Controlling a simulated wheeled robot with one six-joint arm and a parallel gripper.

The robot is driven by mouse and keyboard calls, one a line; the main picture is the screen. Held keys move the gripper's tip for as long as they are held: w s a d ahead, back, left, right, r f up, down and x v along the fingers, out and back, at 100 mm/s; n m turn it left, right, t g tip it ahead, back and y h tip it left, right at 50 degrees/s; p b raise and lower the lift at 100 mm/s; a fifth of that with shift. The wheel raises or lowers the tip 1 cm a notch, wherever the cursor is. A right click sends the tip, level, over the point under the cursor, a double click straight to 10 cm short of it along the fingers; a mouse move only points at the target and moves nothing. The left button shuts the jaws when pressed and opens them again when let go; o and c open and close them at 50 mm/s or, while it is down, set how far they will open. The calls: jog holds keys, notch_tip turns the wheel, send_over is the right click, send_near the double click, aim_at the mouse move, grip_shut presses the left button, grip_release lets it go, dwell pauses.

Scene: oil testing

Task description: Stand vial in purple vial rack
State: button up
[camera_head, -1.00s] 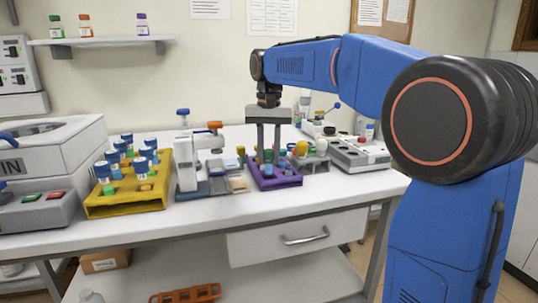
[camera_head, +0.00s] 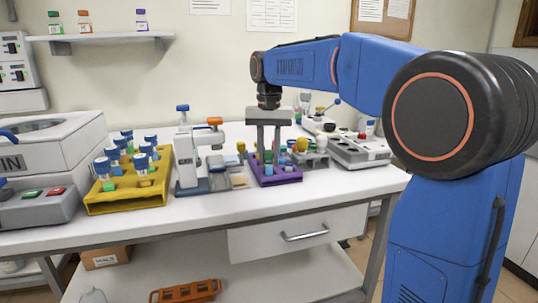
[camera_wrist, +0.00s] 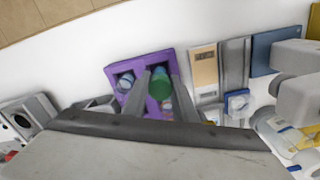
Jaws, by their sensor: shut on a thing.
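The purple vial rack (camera_head: 287,179) stands on the bench right of the middle in the head view. It also shows in the wrist view (camera_wrist: 113,70). My gripper (camera_head: 267,162) points straight down over the rack. A blue-topped vial (camera_wrist: 125,83) stands in the neighbouring slot to the left.
A yellow rack (camera_head: 125,200) with several blue-capped vials stands at the left. A white instrument (camera_head: 188,165) is just left of the purple rack, and a grey holder (camera_head: 313,160) is close on its right. The bench's front strip is clear.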

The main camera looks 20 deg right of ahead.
jog(key=shift+f, duration=0.6)
dwell(0.6)
jog(key=o, duration=1.1)
notch_tip(320, 180, up, 16)
jog(key=s+d+f+n+t, duration=0.1)
jog(key=s+d+f, duration=0.1)
jog(key=s+f, duration=0.45)
jog(key=s+d+f+n+t, duration=0.1)
jog(key=s+d+f, duration=0.25)
jog(key=s, duration=0.65)
jog(key=s+f+n+t, duration=0.1)
jog(key=s+f, duration=0.7)
jog(key=f, duration=0.3)
jog(key=s+d+f+n+t, duration=0.1)
jog(key=s+f, duration=0.8)
jog(key=f, duration=0.2)
jog(key=shift+d+f+n+t, duration=0.25)
jog(key=shift+f+n+t, duration=0.05)
jog(key=shift+t, duration=0.1)
